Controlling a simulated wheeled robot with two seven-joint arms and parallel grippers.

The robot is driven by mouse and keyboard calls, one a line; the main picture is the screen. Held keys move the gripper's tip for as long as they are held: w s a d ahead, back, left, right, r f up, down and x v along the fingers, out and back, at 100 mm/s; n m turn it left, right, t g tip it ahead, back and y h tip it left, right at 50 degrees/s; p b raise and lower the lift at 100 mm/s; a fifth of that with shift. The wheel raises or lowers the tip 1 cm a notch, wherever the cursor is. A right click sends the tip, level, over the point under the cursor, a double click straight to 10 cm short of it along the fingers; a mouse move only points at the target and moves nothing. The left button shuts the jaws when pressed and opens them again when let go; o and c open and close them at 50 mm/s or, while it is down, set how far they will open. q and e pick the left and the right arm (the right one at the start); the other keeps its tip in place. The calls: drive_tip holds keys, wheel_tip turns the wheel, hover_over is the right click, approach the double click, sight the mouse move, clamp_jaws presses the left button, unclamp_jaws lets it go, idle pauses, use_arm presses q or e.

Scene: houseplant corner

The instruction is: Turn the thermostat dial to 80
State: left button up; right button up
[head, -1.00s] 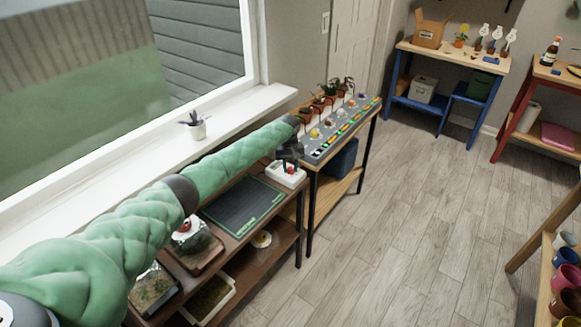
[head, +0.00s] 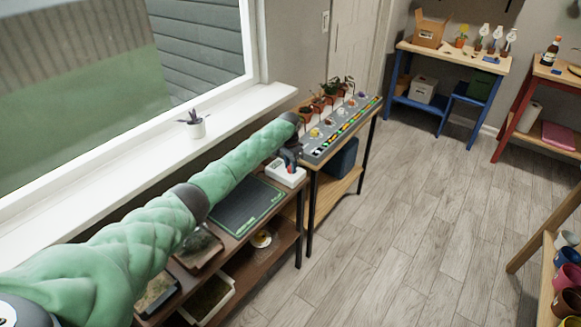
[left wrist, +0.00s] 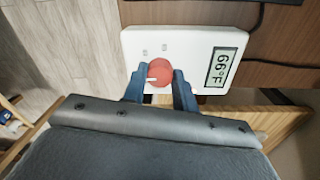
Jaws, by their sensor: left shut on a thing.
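The white thermostat (left wrist: 190,45) lies on the brown shelf top; it also shows at the shelf's far end in the head view (head: 286,174). Its display (left wrist: 222,67) reads 66°F. In the head view the left gripper (head: 290,156) is over the thermostat, and the dial is mostly hidden. My right gripper is not in view.
A black-green mat (head: 246,204) lies beside the thermostat. A bench with potted plants and a grey panel (head: 340,130) stands just beyond it. The wooden floor (head: 400,210) is clear.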

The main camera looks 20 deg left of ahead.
use_arm(q)
drive_tip(key=shift+f+m, duration=0.1)
drive_tip(key=shift+m, duration=0.8)
drive_tip(key=m+b, duration=0.1)
drive_tip(key=m, duration=0.2)
drive_tip(key=shift+m, duration=1.2)
drive_tip(key=shift+m+b, duration=0.3)
drive_tip(key=shift+m, duration=1.6)
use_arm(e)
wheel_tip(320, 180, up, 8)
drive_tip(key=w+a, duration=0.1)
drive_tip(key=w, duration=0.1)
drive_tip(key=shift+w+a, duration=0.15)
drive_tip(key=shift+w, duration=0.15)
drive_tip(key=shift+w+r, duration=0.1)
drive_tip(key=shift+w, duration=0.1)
